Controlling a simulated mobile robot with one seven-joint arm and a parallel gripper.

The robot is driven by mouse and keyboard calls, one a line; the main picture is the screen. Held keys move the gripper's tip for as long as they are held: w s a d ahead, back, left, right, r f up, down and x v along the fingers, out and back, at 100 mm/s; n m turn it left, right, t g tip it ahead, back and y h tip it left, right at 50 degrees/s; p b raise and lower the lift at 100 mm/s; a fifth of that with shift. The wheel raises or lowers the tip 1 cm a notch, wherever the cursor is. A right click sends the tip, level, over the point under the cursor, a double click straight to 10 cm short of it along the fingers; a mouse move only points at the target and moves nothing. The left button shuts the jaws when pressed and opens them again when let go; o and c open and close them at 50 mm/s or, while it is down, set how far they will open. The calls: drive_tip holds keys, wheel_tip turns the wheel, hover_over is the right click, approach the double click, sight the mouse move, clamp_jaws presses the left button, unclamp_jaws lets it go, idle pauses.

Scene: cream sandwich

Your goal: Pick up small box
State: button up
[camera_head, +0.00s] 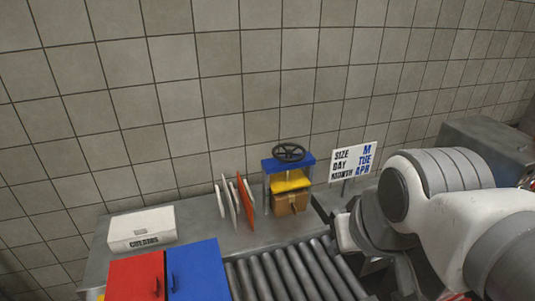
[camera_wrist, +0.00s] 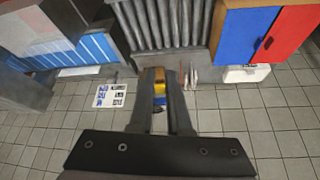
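A small brown box (camera_head: 292,203) sits on the grey counter under the yellow plate of a small press (camera_head: 288,163) with a blue top and a black handwheel. In the wrist view, the brown box (camera_wrist: 153,72) and the press (camera_wrist: 159,98) show between my fingers, some way beyond them. Part of the box is hidden there. My gripper (camera_wrist: 160,88) has its two dark fingers apart with nothing between them. In the head view, my gripper (camera_head: 350,228) is to the right of the press and apart from it.
A white lettered box (camera_head: 142,228) stands at the counter's left. Upright white and red boards (camera_head: 240,199) stand just left of the press. A size/day/month sign (camera_head: 354,160) stands right of it. Red (camera_head: 136,277) and blue (camera_head: 197,270) cabinet doors and a roller conveyor (camera_head: 295,272) lie in front.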

drive_tip(key=shift+o, duration=1.1)
drive_tip(key=shift+w, duration=0.45)
drive_tip(key=shift+o, duration=0.3)
drive_tip(key=w+b, duration=0.4)
drive_tip(key=w, duration=0.6)
drive_tip(key=shift+n, duration=0.4)
drive_tip(key=n+g+y+b, duration=0.1)
drive_tip(key=n+b, duration=0.1)
drive_tip(key=b, duration=0.7)
hover_over(295, 205)
drive_tip(key=s, duration=0.4)
wheel_tip(295, 205, down, 30)
drive_tip(key=shift+a+f, duration=0.15)
drive_tip(key=shift+s+x, duration=0.15)
drive_tip(key=shift+x, duration=1.2)
drive_tip(key=shift+s+x, duration=0.15)
drive_tip(key=shift+x, duration=1.2)
